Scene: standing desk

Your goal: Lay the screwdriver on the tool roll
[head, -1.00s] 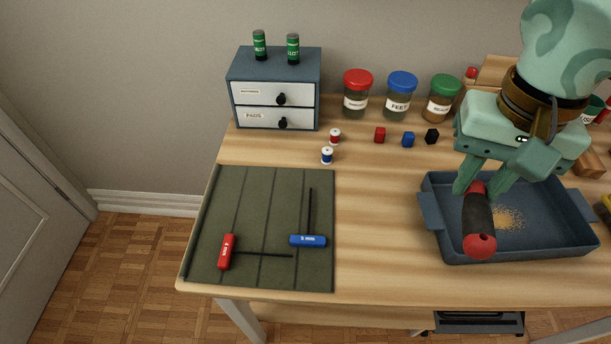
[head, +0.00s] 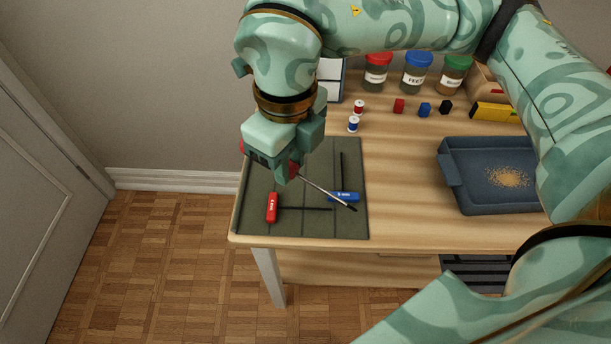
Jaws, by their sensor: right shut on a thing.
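My right gripper (head: 284,168) is above the tool roll and shut on the screwdriver (head: 322,189). The screwdriver's shaft points down and right, its dark tip passing in front of the blue hex key; most of its red and black handle is hidden by the gripper. I cannot tell whether the screwdriver touches the roll. The green tool roll (head: 300,227) lies flat at the desk's left end. A red-handled hex key (head: 272,207) and a blue-handled hex key (head: 339,197) lie on it. My left gripper is not in view.
A blue tray (head: 462,203) with yellowish crumbs stands to the right, partly behind my arm. Spools (head: 354,124), small cubes (head: 424,110) and lidded jars (head: 416,75) stand behind. My arm mostly hides the drawer box (head: 330,90). Desk between roll and tray is clear.

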